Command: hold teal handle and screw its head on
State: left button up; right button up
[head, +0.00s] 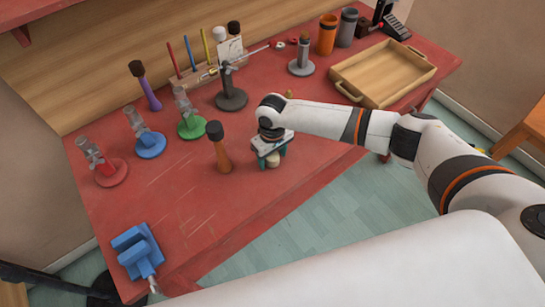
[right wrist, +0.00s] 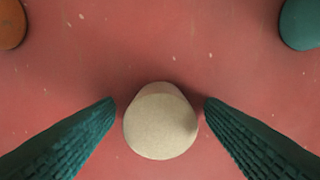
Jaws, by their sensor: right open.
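My right gripper (head: 269,152) is low over the front part of the red workbench, with its jaws open. In the right wrist view its two dark green ribbed fingers (right wrist: 160,110) stand either side of a beige rounded head (right wrist: 160,127), close to it, with no clear grip on it. The beige head shows small under the gripper in the head view (head: 272,160). A teal rounded piece (right wrist: 303,24), perhaps the teal handle, is cut off at the top right corner of the wrist view. I cannot make it out in the head view. My left gripper is not in view.
An orange-brown handle with a dark head (head: 219,147) stands just left of my gripper. A blue vise (head: 137,248) is at the front left. Clamp stands on red, blue (head: 151,146) and green bases are behind. A wooden tray (head: 385,73) is at the right.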

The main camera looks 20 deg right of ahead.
jog(key=c, duration=1.1)
jog(key=shift+r, duration=0.1)
notch_tip(320, 180, up, 10)
jog(key=shift+f+b, duration=0.1)
jog(key=shift+b, duration=0.55)
